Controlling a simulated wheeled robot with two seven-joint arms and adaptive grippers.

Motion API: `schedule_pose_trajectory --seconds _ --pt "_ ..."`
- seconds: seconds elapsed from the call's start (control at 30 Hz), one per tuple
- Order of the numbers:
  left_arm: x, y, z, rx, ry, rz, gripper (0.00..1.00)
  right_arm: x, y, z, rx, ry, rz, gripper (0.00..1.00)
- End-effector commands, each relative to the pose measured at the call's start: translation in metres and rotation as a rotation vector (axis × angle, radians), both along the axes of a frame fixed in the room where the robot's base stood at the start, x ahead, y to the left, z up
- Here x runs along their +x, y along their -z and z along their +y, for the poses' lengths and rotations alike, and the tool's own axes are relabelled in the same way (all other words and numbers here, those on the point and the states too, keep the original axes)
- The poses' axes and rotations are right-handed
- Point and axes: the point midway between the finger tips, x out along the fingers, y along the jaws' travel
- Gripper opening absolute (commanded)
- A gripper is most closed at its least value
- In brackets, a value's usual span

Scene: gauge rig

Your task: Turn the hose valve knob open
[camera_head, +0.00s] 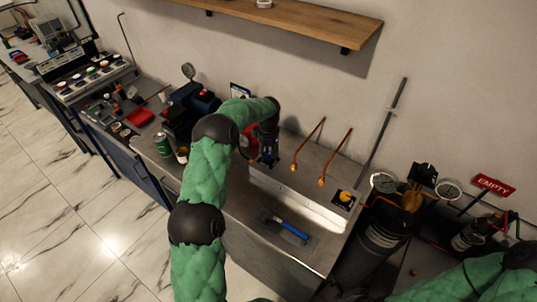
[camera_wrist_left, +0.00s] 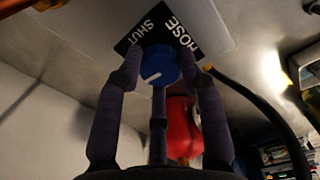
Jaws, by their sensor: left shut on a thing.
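The hose valve knob (camera_wrist_left: 160,65) is blue with a white pointer line, and it sits on a black label plate (camera_wrist_left: 184,33) reading HOSE and SHUT. In the left wrist view the pointer line slants toward the lower left. My left gripper (camera_wrist_left: 163,78) is shut on the knob, with its dark fingers around it. In the head view the left gripper (camera_head: 267,158) is at the left end of the pale valve box (camera_head: 303,196), and the knob is mostly hidden there. My right arm shows at the lower right, but its gripper is out of view.
Two orange pipes with brass fittings (camera_head: 293,167) rise from the box. A yellow knob (camera_head: 345,196) sits at its right end. A blue-handled tool (camera_head: 288,228) lies on the bench in front. A red object (camera_wrist_left: 182,125) and a dark hose (camera_wrist_left: 265,115) are near the gripper.

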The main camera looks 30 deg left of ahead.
Motion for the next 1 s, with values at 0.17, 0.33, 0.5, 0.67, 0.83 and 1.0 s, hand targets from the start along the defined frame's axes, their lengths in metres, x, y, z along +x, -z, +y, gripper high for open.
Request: schedule_pose_trajectory --seconds 0.17,0.33,0.5,0.67,0.83,1.0 --pt "-0.0019 0.0032 -0.002 -0.004 -0.06 0.008 0.06 0.0 0.0028 0.0 0.0 0.0 0.0 0.4" --pt "-0.0018 0.0028 -0.002 -0.004 -0.088 0.008 0.06 0.0 0.0034 0.0 0.0 0.0 0.0 0.4" --pt "-0.0018 0.0027 -0.0022 -0.004 -0.094 0.008 0.06 0.0 0.0034 0.0 0.0 0.0 0.0 0.4" --pt "-0.0018 0.0028 -0.0023 -0.004 -0.094 0.008 0.06 0.0001 0.0034 -0.0001 0.0 0.0 0.0 0.4" --pt "-0.0017 0.0028 -0.0023 -0.004 -0.093 0.008 0.58 0.0 0.0034 0.0 0.0 0.0 0.0 0.4" --pt "-0.0009 0.0016 -0.0014 -0.002 -0.093 0.004 0.62 0.0 0.0034 0.0 0.0 0.0 0.0 0.4"
